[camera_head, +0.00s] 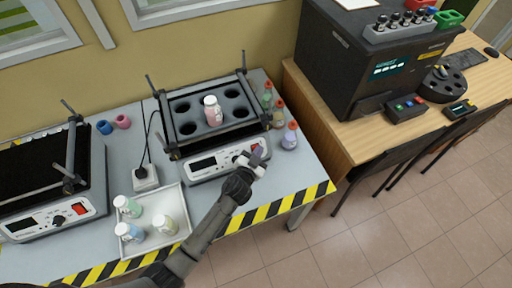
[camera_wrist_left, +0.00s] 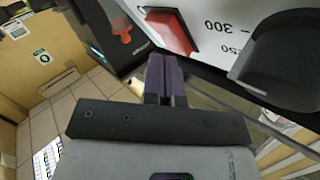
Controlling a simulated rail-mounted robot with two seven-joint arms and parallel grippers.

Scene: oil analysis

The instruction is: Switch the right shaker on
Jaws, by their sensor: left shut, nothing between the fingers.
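The right shaker (camera_head: 188,174) stands on the grey bench with a pink-labelled bottle (camera_head: 212,114) in its dark rack. Its front panel has a small display (camera_head: 203,163). My left gripper (camera_head: 257,154) is at the right end of that panel and covers part of it. In the left wrist view, the shut, empty fingers (camera_wrist_left: 165,68) point at the shaker's red rocker switch (camera_wrist_left: 172,32). The tips are very close to the switch's lower edge; I cannot tell if they touch it. A dark dial (camera_wrist_left: 283,60) sits to the right. My right gripper is not in view.
The left shaker (camera_head: 62,222) is at the far left. A white tray (camera_head: 177,195) with several bottles lies between the shakers, beside a socket (camera_head: 146,180). Several small bottles (camera_head: 290,138) stand right of the right shaker. A wooden desk (camera_head: 330,135) carries a black instrument (camera_head: 345,60).

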